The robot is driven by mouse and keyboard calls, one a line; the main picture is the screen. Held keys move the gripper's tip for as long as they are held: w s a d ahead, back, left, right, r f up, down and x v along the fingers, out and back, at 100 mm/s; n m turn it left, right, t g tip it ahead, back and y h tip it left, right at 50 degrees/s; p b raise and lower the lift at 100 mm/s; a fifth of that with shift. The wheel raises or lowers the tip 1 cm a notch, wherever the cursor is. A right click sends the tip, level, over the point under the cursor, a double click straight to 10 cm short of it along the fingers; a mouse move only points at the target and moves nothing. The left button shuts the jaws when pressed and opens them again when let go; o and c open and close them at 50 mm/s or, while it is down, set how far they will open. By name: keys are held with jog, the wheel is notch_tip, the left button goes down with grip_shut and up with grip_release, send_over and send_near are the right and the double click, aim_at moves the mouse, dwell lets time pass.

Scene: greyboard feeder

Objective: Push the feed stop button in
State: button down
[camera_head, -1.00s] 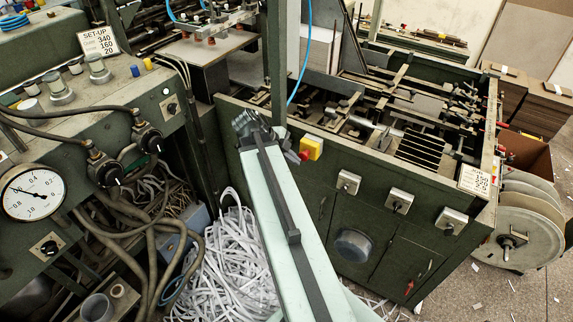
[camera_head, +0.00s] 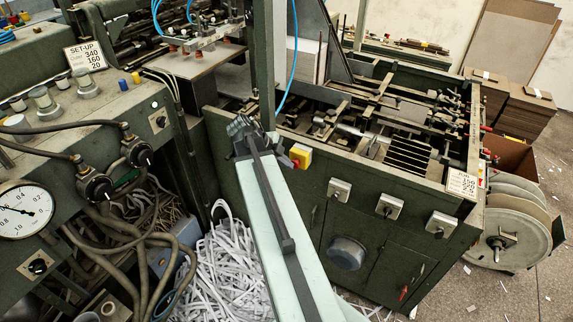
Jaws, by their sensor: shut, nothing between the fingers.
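A yellow box (camera_head: 303,152) with a red button (camera_head: 294,162) on its left side is mounted on the front of the green machine, near its top edge and beside a green upright post. It looks like the feed stop button; no label on it can be read. My gripper (camera_head: 243,126) is at the far end of my pale green arm, to the left of the button and a little higher in the picture. It is small, dark and shut, with nothing seen in it. A gap shows between it and the button. I cannot tell its depth relative to the button.
The green post (camera_head: 266,65) rises right behind my gripper. Grey switch boxes (camera_head: 339,189) line the machine front to the right. A console with a gauge (camera_head: 25,210) and hoses stands left. Shredded paper (camera_head: 225,265) fills the floor between.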

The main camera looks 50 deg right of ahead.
jog(key=w+a+r+p, duration=0.1)
jog(key=a+r+p, duration=0.7)
jog(key=a, duration=0.1)
jog(key=shift+w+a, duration=0.2)
jog(key=shift+w, duration=0.1)
